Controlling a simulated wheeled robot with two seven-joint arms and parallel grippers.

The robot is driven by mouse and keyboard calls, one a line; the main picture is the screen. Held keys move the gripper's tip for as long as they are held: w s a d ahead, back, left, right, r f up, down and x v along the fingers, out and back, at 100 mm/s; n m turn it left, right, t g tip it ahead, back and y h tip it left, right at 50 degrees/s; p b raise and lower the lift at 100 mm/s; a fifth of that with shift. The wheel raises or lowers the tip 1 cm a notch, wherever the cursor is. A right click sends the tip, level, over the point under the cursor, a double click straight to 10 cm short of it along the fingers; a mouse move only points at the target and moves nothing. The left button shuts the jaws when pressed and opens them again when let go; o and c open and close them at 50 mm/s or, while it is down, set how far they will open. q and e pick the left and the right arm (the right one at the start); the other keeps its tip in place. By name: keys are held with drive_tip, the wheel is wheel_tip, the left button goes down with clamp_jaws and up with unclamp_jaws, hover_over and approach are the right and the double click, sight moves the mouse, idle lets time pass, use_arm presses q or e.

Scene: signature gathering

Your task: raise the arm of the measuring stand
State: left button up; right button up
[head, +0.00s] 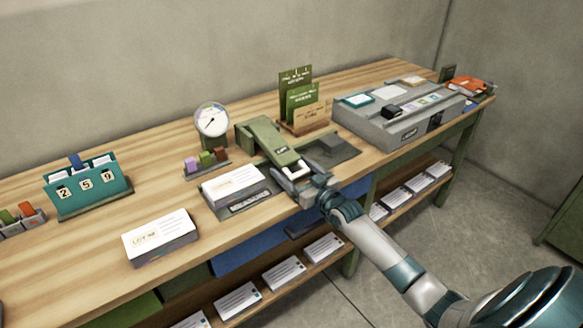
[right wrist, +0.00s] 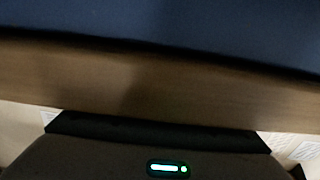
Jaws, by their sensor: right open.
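The measuring stand appears to be the green device (head: 268,140) on the workbench in the head view. Its thick green arm slopes low toward the front right, over a dark grey plate (head: 335,149). My right gripper (head: 297,173) is open at the front end of this arm, by the bench's front edge. A small whitish block shows between or just behind the fingers; I cannot tell whether it belongs to the stand. Contact is unclear. The right wrist view shows a wooden edge (right wrist: 150,88) and no clear stand. My left gripper is not in view.
A round dial gauge (head: 212,120) stands behind left of the green device. Card stacks (head: 158,234) and (head: 232,184) lie to its left. Green cards in a wooden holder (head: 305,118) stand behind it. A grey console (head: 400,118) is at right. A lower shelf holds several card stacks.

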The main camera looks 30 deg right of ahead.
drive_tip(key=shift+w, duration=0.3)
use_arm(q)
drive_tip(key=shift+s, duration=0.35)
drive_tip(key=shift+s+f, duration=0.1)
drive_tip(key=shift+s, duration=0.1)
